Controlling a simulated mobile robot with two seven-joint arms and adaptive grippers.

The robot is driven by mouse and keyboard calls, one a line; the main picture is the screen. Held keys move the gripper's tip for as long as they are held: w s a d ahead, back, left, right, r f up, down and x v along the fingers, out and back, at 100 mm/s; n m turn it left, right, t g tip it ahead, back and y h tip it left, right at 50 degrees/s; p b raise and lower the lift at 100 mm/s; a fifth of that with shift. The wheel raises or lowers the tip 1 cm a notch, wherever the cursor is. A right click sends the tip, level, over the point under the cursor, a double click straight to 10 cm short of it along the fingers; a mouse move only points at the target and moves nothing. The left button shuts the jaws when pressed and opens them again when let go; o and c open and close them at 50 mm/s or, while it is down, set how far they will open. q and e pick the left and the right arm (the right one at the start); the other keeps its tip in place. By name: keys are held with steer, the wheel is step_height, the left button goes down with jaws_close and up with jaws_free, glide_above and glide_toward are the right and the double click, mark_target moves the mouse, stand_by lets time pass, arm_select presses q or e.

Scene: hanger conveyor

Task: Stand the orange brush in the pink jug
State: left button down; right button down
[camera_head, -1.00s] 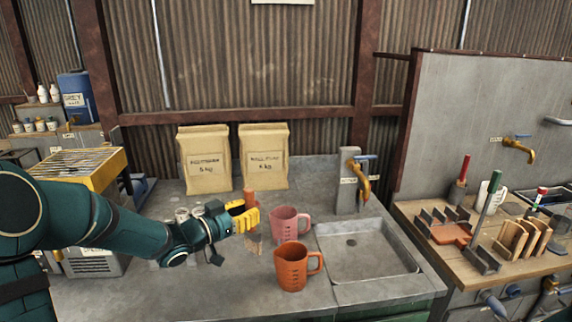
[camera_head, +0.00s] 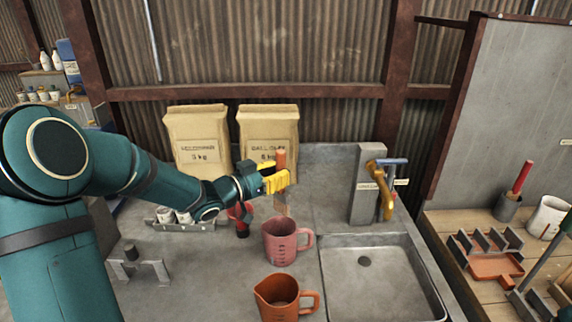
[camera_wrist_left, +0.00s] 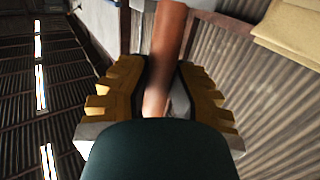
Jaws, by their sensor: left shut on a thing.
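My left gripper (camera_head: 277,181) has yellow fingers and is shut on the orange brush (camera_head: 281,158). The brush is upright, its orange handle rising above the fingers and its paler lower part hanging below them. In the left wrist view the orange handle (camera_wrist_left: 166,45) runs between the yellow fingers. The pink jug (camera_head: 282,243) stands on the grey worktop just below and in front of the brush in the head view. The brush's lower end shows above and behind the jug's rim; I cannot tell its exact height. My right gripper is not in view.
An orange jug (camera_head: 284,297) stands in front of the pink jug. A sink (camera_head: 380,285) with a brass tap (camera_head: 383,190) lies to the right. Two paper bags (camera_head: 198,140) stand at the back. A rack with white pots (camera_head: 180,223) is at the left.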

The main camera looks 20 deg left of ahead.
mark_target(280, 209)
arm_select(q)
step_height(280, 209, down, 11)
steer(key=b, duration=0.9)
steer(key=shift+s+f, duration=0.15)
steer(key=shift+f, duration=1)
steer(key=c, duration=0.9)
jaws_free()
steer(key=shift+s+a, duration=0.1)
steer(key=v, duration=1.1)
steer(key=shift+s+a, duration=0.15)
steer(key=shift+s, duration=0.25)
